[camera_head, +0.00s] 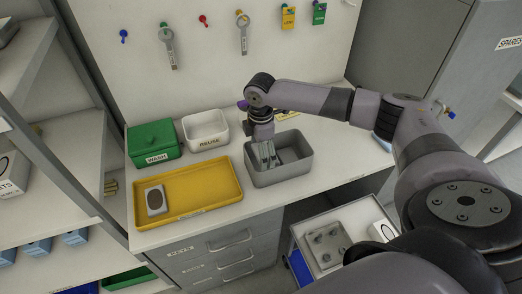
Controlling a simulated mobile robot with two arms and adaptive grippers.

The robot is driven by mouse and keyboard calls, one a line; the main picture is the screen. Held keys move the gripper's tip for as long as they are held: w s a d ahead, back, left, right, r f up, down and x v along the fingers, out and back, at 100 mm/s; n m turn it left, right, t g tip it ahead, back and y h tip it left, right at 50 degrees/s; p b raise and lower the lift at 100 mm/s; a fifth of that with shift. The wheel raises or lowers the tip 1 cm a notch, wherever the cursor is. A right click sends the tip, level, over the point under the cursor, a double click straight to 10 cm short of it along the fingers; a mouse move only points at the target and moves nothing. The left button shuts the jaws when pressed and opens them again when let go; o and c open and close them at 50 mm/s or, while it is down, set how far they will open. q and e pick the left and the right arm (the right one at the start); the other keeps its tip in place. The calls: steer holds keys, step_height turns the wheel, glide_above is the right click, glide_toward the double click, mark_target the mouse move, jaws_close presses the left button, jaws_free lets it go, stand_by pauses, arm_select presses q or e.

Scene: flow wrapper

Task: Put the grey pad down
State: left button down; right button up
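A small grey block with a dark oval on its top (155,200) lies in the left part of the yellow tray (215,197); it may be the grey pad. My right gripper (268,160) points down into the grey open bin (280,179), right of the yellow tray. Its fingers show as grey strips inside the bin's left part, and I cannot tell whether something is between them. My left gripper is not in view.
A green lidded box marked WASH (153,141) and a white bin marked REUSE (206,130) stand behind the yellow tray. A cart (300,238) carrying a grey tray stands below the counter. Tools hang on the back wall. Shelving is at left.

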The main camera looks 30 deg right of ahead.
steer(key=shift+s+a+f, duration=0.1)
steer(key=shift+s+f, duration=0.2)
steer(key=shift+f, duration=0.05)
steer(key=shift+c, duration=0.2)
steer(key=shift+s+f, duration=0.1)
steer(key=shift+f, duration=0.25)
steer(key=shift+c, duration=0.9)
steer(key=shift+o, duration=0.6)
steer(key=shift+s+f, duration=0.1)
steer(key=shift+f, duration=0.2)
steer(key=o, duration=0.9)
steer(key=shift+f, duration=0.1)
steer(key=shift+c, duration=0.2)
step_height(320, 180, up, 14)
steer(key=w+b, duration=0.1)
steer(key=b, duration=0.1)
steer(key=shift+f, duration=0.25)
